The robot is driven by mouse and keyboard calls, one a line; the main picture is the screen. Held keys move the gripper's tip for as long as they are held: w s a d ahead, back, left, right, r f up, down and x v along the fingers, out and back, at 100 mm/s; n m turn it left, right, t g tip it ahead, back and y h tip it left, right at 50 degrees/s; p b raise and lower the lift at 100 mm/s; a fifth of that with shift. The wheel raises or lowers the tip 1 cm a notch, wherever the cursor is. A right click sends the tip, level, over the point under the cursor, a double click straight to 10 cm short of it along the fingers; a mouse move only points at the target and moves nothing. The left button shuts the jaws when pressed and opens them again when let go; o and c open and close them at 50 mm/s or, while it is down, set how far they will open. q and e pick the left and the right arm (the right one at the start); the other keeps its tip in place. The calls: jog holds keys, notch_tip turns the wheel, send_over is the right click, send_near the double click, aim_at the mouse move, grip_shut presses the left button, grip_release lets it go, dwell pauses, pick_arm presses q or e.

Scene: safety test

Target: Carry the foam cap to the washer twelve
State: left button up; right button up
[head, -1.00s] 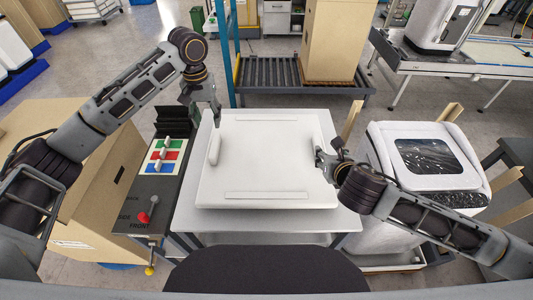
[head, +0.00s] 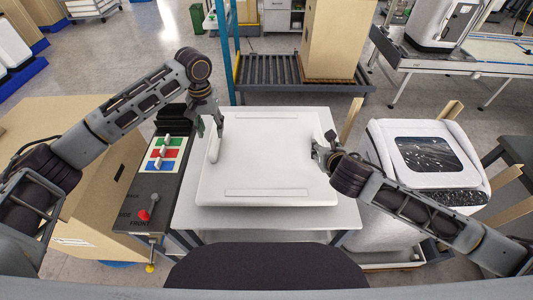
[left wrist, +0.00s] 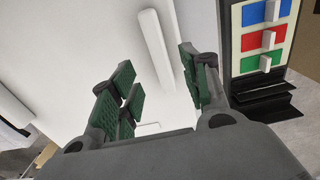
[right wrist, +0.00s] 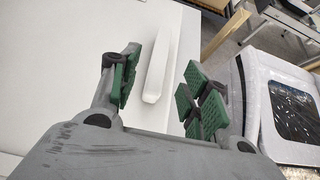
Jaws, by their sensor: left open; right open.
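The foam cap (head: 262,160) is a white square slab with raised ridges along its edges. It lies flat on a small grey table (head: 290,222). My left gripper (head: 210,130) is open at the cap's left side, close to the left ridge; that ridge shows beyond the open fingers (left wrist: 150,80) in the left wrist view. My right gripper (head: 322,156) is open at the cap's right edge; a ridge shows between its fingers (right wrist: 160,90) in the right wrist view. I cannot tell whether either touches. A white machine with a dark top window (head: 428,160) stands right; no number is readable.
A control box (head: 150,190) with coloured switches and a red knob stands left of the table, beside a large cardboard box (head: 90,190). Wooden posts (head: 352,120) rise near the white machine. A roller conveyor (head: 275,70) with a tall carton is behind.

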aim_at(214, 141)
pick_arm(q)
jog(key=shift+f, duration=4.15)
pick_arm(e)
jog(key=shift+x, duration=4.1)
pick_arm(q)
grip_shut()
pick_arm(e)
grip_shut()
